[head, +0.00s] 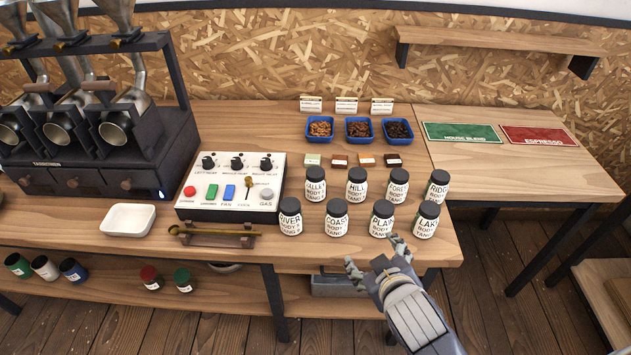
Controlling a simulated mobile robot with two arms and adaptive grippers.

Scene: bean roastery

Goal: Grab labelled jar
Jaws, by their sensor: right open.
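Several white jars with black lids and printed labels stand upright in two rows on the wooden bench. My right gripper (372,254) is open and empty, just in front of the Plain jar at the bench's front edge. Whether it touches a jar cannot be told. My left gripper is out of view.
A control panel (230,190) stands left of the jars, with a brass scoop (214,233) on a rest before it. Blue trays of beans (359,131) and small sample blocks stand behind. Green (462,134) and red (540,137) mats lie on the clear right table.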

